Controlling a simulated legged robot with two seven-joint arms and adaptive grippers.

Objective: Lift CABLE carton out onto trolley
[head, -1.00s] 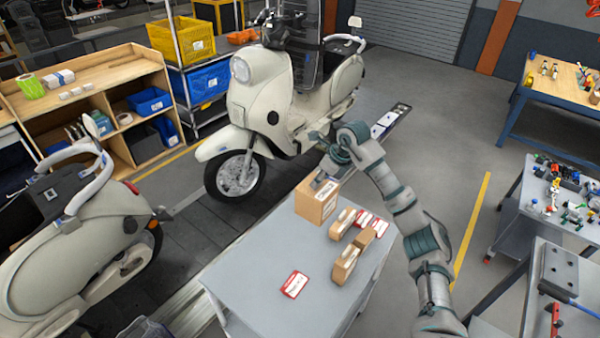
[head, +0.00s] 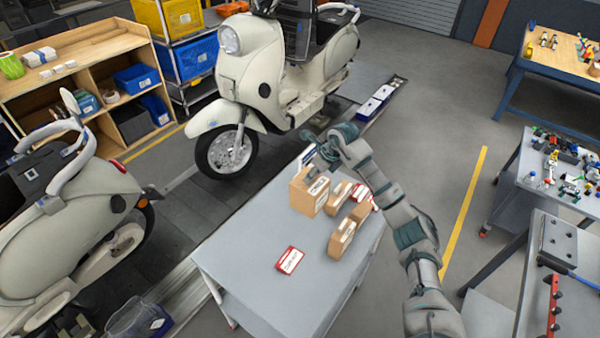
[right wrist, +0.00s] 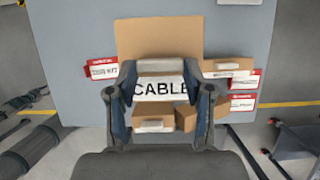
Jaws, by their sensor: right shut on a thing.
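The CABLE carton (head: 308,195) is a brown box with a white label, at the far end of the grey trolley top (head: 245,265). In the right wrist view the carton (right wrist: 160,38) shows its label, reading CABLE, between the fingers. My right gripper (head: 314,167) reaches down to it from above and is shut on it; it also shows in the right wrist view (right wrist: 160,95). The carton looks upright. I cannot tell whether its base touches the trolley. My left gripper is in neither view.
Several smaller brown cartons (head: 342,238) stand close right of the held carton. A red-and-white packet (head: 290,260) lies nearer on the trolley, with others by the cartons. A cream scooter (head: 245,95) stands behind. The trolley's near left is clear.

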